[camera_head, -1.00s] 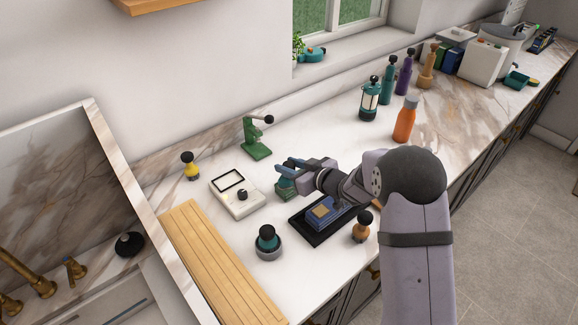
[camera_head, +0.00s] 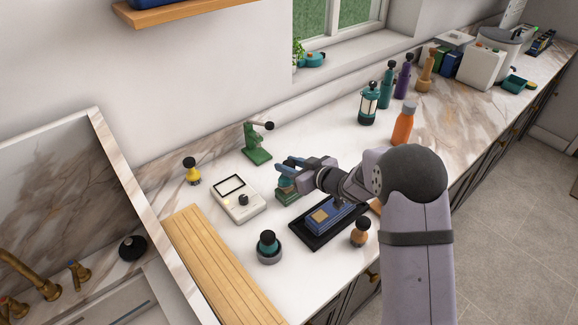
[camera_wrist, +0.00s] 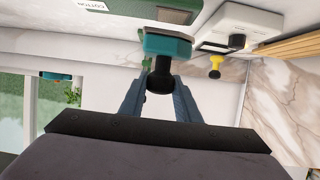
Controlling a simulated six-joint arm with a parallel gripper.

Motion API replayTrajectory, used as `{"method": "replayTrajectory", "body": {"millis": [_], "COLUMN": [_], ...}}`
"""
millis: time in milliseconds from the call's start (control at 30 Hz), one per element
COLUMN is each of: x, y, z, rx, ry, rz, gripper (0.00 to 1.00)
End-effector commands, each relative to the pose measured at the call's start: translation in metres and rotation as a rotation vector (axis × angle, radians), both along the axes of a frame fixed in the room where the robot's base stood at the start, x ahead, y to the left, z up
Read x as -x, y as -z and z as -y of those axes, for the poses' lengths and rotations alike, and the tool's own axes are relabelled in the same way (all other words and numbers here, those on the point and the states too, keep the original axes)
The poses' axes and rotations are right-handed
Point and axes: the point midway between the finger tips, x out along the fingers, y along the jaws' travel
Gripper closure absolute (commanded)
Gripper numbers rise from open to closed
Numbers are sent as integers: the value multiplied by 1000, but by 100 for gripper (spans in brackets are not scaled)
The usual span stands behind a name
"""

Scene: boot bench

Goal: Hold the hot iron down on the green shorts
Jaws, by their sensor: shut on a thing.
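My gripper (camera_wrist: 158,82) is shut on the black knob of a teal block, which I take to be the iron (camera_wrist: 168,45). In the head view my gripper (camera_head: 290,172) and the teal block (camera_head: 287,186) are at the middle of the counter. A dark green piece (camera_head: 287,198) shows just below the block, and I take it to be the green shorts. Part of green also shows behind the block in the wrist view (camera_wrist: 160,14). I cannot tell whether the block touches the green piece. The arm partly hides this spot.
A white device (camera_head: 238,207) with a black knob stands left of my gripper. A green press (camera_head: 257,155) stands behind. A wooden board (camera_head: 215,260) lies further left.

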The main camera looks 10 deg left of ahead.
Motion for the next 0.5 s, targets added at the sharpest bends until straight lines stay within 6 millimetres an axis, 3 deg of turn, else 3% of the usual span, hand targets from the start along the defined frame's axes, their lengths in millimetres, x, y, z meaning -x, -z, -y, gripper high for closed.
{"method": "replayTrajectory", "body": {"millis": [33,500], "x": [-1,-1], "y": [-10,-44], "z": [0,0], "rx": [-2,-3], "ry": [0,0], "rz": [3,7], "gripper": [100,100]}}
